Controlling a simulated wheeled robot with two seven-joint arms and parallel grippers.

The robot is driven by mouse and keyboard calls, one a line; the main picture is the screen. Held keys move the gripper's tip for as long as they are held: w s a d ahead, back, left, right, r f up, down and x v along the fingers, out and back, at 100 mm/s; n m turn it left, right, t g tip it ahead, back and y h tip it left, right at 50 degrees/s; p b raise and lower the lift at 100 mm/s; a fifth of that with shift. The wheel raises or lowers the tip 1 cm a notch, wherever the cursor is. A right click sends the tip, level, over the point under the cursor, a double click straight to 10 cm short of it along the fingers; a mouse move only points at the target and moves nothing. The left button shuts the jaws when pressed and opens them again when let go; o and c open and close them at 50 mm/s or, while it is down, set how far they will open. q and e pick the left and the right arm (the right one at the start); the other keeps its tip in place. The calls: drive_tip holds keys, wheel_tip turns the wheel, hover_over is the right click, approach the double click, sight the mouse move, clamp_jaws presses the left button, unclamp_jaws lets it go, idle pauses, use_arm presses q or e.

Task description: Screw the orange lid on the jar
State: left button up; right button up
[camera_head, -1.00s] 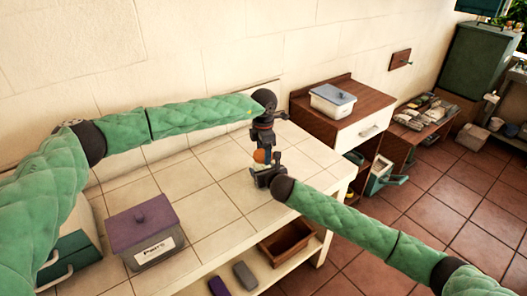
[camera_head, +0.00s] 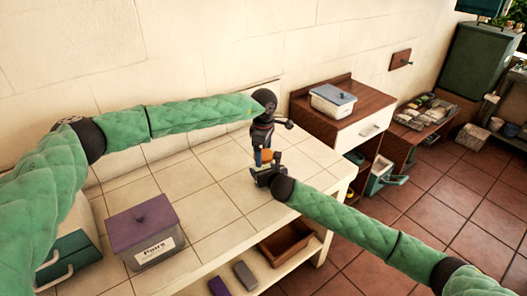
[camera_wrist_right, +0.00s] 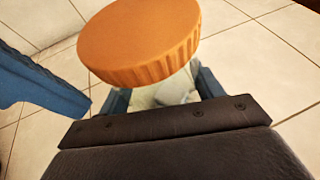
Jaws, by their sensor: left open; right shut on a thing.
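The orange lid (camera_wrist_right: 140,42) has a ribbed edge and sits on top of the pale, see-through jar (camera_wrist_right: 172,90) in the right wrist view. How far it is threaded cannot be told. In the head view the lid (camera_head: 264,156) is small and partly hidden between the grippers. My right gripper (camera_head: 266,172) is shut on the jar, below the lid, with blue fingers on both sides in the wrist view. My left gripper (camera_head: 266,157) is open and points down from above, its fingers around the lid. One blue left finger shows at the left of the wrist view, apart from the lid.
The white tiled counter (camera_head: 215,185) is mostly clear. A purple-lidded box (camera_head: 145,228) stands at its front left. A brown tray (camera_head: 287,241) lies on the shelf below. A wooden cabinet (camera_head: 340,112) with a grey-lidded box stands to the right.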

use_arm(q)
drive_tip(key=shift+r, duration=0.1)
wheel_tip(320, 180, up, 12)
idle(0.5)
use_arm(e)
drive_tip(key=o, duration=2)
